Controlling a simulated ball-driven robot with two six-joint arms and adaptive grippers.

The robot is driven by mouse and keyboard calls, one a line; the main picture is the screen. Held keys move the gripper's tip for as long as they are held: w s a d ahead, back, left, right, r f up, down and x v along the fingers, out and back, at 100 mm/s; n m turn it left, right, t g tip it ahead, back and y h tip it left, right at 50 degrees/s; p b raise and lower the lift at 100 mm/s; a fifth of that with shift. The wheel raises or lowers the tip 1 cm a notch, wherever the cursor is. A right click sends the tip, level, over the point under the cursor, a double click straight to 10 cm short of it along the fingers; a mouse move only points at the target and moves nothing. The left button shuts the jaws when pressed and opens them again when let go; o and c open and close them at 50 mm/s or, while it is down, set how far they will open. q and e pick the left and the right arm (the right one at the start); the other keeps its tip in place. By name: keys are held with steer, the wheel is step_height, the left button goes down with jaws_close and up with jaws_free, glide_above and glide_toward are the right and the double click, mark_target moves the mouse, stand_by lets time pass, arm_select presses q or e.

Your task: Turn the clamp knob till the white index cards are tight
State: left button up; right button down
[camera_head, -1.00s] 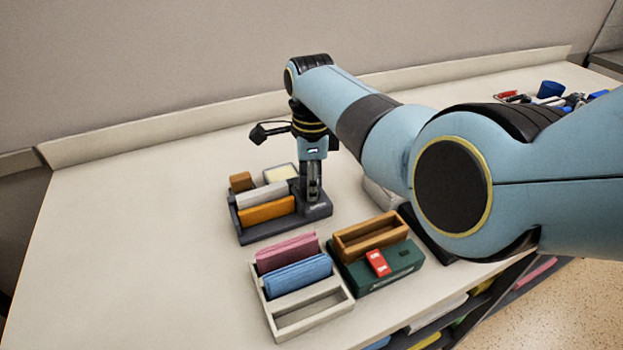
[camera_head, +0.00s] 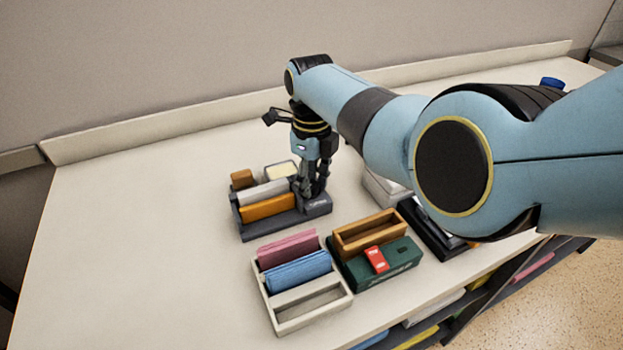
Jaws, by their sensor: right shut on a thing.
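The white index cards (camera_head: 263,192) stand upright in a dark grey clamp holder (camera_head: 262,233), behind a row of orange cards (camera_head: 268,207). My right gripper (camera_head: 313,193) points straight down at the right end of the holder. It is shut on the clamp knob, which its fingers mostly hide. I cannot tell from this view how tightly the cards are pressed. My left gripper is not in view.
A pale tray with pink and blue cards (camera_head: 297,272) stands in front. Beside it are a green box (camera_head: 395,270) with a red piece and a wooden tray (camera_head: 370,234). A black item (camera_head: 430,232) lies to the right. The left tabletop is clear.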

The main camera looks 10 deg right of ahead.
mark_target(312, 184)
stand_by(0.4)
steer(key=c, duration=1)
jaws_free()
step_height(312, 184, up, 8)
steer(key=shift+f, duration=0.1)
steer(key=shift+c, duration=0.4)
